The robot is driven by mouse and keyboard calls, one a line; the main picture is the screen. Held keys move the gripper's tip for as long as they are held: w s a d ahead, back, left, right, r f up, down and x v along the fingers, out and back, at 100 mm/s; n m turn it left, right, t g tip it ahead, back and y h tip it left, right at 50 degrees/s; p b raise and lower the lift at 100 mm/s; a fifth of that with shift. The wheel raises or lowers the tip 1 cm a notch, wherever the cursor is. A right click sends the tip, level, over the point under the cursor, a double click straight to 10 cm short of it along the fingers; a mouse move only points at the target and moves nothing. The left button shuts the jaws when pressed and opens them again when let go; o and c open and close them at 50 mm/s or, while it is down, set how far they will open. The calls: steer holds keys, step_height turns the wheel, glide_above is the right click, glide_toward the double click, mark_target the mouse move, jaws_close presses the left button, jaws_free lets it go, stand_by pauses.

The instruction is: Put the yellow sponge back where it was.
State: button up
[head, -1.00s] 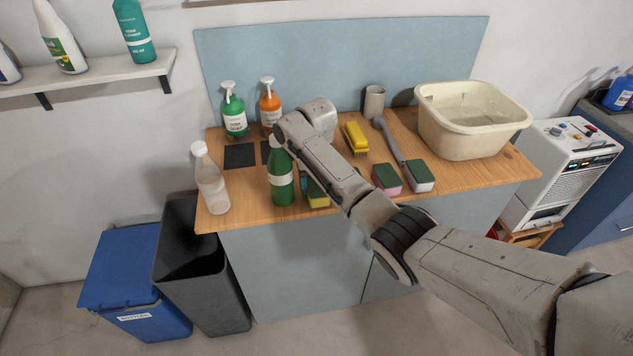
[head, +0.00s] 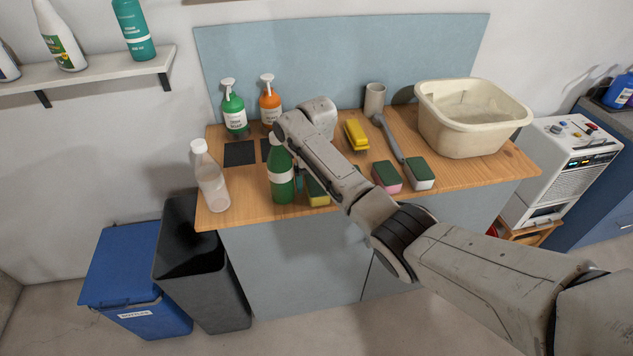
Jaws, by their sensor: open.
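The yellow sponge (head: 319,200) with a green top lies near the counter's front edge, just right of the green bottle (head: 281,185). My forearm covers part of it. My gripper (head: 301,183) is mostly hidden behind my arm; only a small dark piece that looks like a finger shows between the bottle and the sponge. It is open; whether it touches the sponge cannot be seen. A dark square mat (head: 240,153) lies at the left of the counter, with a second one (head: 265,150) partly hidden beside it.
A pink sponge (head: 388,184) and a white sponge (head: 421,182) lie right of my arm. A yellow brush (head: 356,138), a grey cup (head: 374,99) and a cream basin (head: 470,140) stand behind. A clear bottle (head: 211,185) and spray bottles (head: 234,115) are at left.

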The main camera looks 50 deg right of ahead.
step_height(320, 180, up, 12)
steer(key=p, duration=0.2)
stand_by(0.8)
